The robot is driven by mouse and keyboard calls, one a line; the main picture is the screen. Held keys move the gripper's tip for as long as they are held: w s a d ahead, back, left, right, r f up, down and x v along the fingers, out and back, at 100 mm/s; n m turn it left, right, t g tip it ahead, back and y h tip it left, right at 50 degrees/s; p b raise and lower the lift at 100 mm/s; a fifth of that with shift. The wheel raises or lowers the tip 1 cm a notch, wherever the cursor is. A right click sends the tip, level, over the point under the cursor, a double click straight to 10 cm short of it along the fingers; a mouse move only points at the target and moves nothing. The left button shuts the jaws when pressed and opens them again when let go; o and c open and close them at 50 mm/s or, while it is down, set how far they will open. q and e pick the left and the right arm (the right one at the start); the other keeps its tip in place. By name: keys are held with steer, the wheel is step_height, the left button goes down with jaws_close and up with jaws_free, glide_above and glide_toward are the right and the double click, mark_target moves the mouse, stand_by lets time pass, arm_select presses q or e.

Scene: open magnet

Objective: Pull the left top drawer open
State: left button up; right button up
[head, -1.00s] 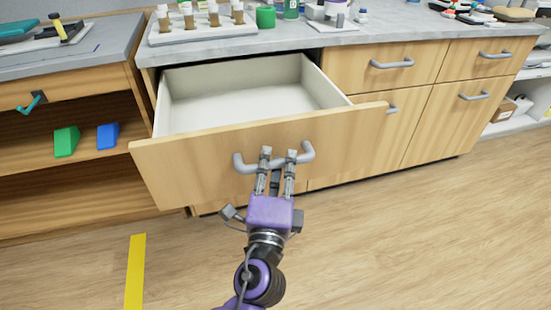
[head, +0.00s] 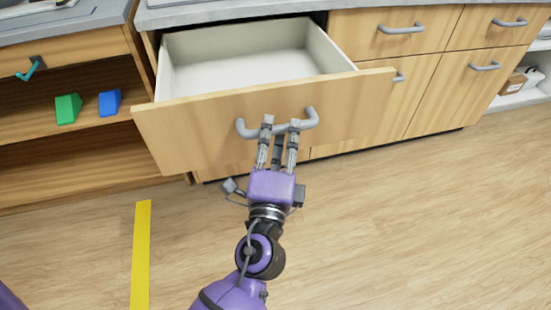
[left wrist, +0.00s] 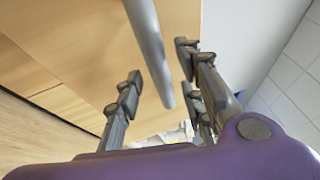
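The left top drawer (head: 190,137) has a wooden front and stands pulled well out of its cabinet, so its pale inside (head: 245,65) shows empty. Its grey bar handle (head: 243,129) is on the front. My left gripper (head: 281,122) is at the handle, with its fingers reaching around the bar. In the left wrist view the handle bar (left wrist: 147,45) runs between the fingers of my left gripper (left wrist: 160,78), with visible gaps beside it; the fingers look spread, and firm contact cannot be seen. My right gripper is out of view.
Shut drawers and doors (head: 398,42) with grey handles are at the right. An open shelf at the left holds a green block (head: 68,108) and a blue block (head: 109,103). The wooden floor (head: 420,230) in front is clear, with a yellow strip (head: 141,255).

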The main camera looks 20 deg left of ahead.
arm_select(q)
steer(key=v, duration=1)
